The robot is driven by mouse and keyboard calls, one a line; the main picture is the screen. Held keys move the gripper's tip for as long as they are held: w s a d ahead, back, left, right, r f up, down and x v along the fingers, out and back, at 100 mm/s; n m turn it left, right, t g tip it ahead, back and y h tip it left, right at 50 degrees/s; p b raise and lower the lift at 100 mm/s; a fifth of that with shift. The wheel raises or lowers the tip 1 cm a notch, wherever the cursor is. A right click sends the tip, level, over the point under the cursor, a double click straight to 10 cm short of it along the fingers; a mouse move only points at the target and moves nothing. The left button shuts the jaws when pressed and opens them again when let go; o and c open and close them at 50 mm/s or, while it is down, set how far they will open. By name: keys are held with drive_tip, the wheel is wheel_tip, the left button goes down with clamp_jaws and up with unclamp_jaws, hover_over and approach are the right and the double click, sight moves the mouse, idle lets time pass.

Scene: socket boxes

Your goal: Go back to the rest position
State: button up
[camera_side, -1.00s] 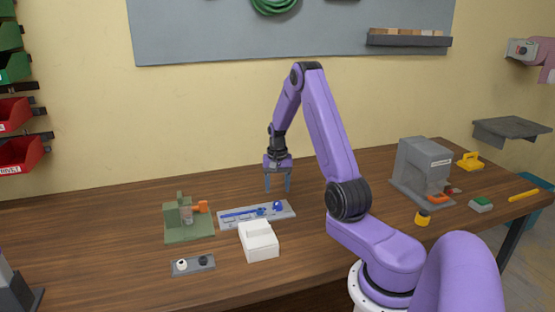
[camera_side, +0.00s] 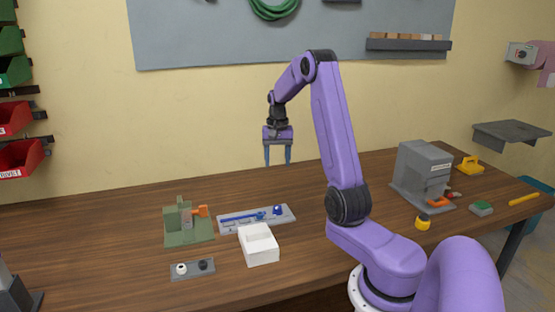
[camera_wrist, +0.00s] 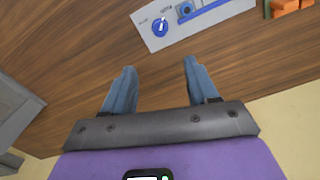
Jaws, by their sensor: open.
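My purple gripper (camera_side: 278,162) hangs above the back of the table with its two blue fingers pointing down. The fingers are apart and nothing is between them. In the wrist view my gripper (camera_wrist: 160,67) shows the same empty gap over bare wood. A grey tray (camera_side: 285,219) with blue parts lies below and in front of it, clear of the fingers. The tray also shows at the top of the wrist view (camera_wrist: 150,41).
A white box (camera_side: 262,258), a green fixture (camera_side: 176,238) with an orange part, and a small grey block (camera_side: 192,271) with a white and a black knob stand nearby. A grey machine (camera_side: 420,170) stands at right. The air around my gripper is clear.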

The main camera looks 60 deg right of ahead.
drive_tip(key=s+a+r+n, duration=0.15)
drive_tip(key=a+n, duration=0.45)
drive_tip(key=a, duration=0.8)
drive_tip(key=a+r+n, duration=0.2)
drive_tip(key=a+n, duration=0.4)
drive_tip(key=a, duration=0.7)
drive_tip(key=s+a+n, duration=0.3)
drive_tip(key=s+n, duration=0.1)
drive_tip(key=s, duration=0.3)
drive_tip(key=s+a+n, duration=0.3)
drive_tip(key=s+n, duration=0.1)
drive_tip(key=s, duration=0.4)
drive_tip(key=s+a+f+n, duration=0.1)
drive_tip(key=s+a+n, duration=0.3)
drive_tip(key=s, duration=0.4)
drive_tip(key=shift+s+n, duration=0.15)
drive_tip(key=shift+n, duration=0.25)
